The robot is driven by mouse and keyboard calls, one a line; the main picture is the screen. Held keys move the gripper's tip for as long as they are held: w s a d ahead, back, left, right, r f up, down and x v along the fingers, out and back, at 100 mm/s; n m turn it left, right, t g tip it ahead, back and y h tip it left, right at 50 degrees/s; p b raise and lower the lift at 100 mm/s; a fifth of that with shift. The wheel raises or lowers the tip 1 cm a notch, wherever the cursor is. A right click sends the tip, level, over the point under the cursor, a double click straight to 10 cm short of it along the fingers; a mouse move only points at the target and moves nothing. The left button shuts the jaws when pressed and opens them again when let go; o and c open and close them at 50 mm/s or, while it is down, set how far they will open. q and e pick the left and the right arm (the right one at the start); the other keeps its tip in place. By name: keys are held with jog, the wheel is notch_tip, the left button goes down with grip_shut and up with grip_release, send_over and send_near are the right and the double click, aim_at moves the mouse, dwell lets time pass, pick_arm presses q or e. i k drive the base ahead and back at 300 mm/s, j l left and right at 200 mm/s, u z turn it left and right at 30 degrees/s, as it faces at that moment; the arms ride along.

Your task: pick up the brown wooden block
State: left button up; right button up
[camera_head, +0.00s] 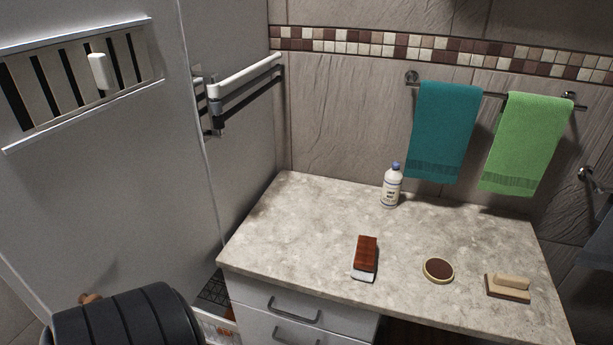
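A reddish-brown wooden block (366,252) lies on the speckled stone countertop (310,230), near its front edge. It is longish, with a pale strip along its near end. Nothing covers it and nothing touches it. Neither of my grippers is in the head view, so I cannot see how they stand relative to the block.
A round dark-topped disc (438,270) and a beige block with a raised grip (508,286) lie to the right. A white bottle (391,186) stands behind. The counter's left part is clear. A black ribbed shape at lower left is unclear to me.

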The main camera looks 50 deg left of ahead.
aim_at(365, 252)
jog(key=j+u, duration=0.2)
jog(key=u, duration=0.8)
jog(key=i+l, duration=0.05)
